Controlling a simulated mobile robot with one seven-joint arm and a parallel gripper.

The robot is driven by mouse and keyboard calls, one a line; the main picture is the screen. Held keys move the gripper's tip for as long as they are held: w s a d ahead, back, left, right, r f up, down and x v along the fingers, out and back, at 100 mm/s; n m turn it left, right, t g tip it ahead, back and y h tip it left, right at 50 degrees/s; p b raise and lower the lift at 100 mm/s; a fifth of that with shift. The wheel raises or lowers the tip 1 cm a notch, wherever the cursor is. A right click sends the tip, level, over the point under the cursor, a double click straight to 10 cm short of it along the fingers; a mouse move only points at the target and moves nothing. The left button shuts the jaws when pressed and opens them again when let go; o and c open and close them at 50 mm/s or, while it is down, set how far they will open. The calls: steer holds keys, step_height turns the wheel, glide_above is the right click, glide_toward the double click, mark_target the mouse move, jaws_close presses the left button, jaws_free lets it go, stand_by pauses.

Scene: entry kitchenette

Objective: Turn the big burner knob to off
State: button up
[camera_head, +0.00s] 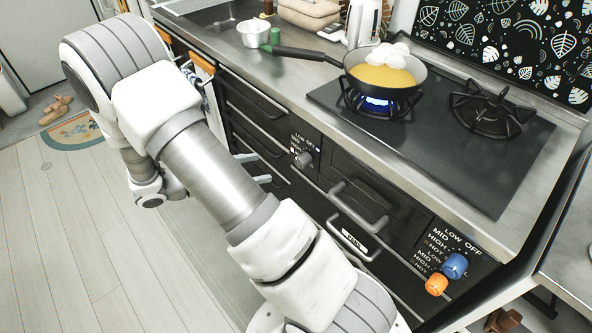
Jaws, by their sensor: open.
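The stove has a grey knob (303,160) on its left front panel, marked LOW, OFF and other settings. A blue knob (455,265) and an orange knob (436,284) sit on the right front panel. I cannot tell from labels which knob is the big burner's. The left burner (378,103) is lit with a blue flame under a pan. The right burner (490,108) shows no flame. My gripper (264,167) is open, its two pale fingertips just left of the grey knob and apart from it. The rest of the gripper is hidden behind my arm.
A black pan (415,72) with yellow and white food sits on the lit burner, its handle reaching left over the counter. A metal pot (253,33) stands on the counter. Drawer handles (358,208) stick out between the panels.

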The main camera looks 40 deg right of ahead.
step_height(320, 180, down, 13)
steer(key=w+n+t+h+b, duration=0.3)
steer(key=n+t+b, duration=0.1)
steer(key=n, duration=0.2)
steer(key=b, duration=0.3)
glide_toward(297, 164)
steer(key=d, duration=1)
steer(key=shift+w+d, duration=0.15)
steer(key=shift+w, duration=0.25)
jaws_close()
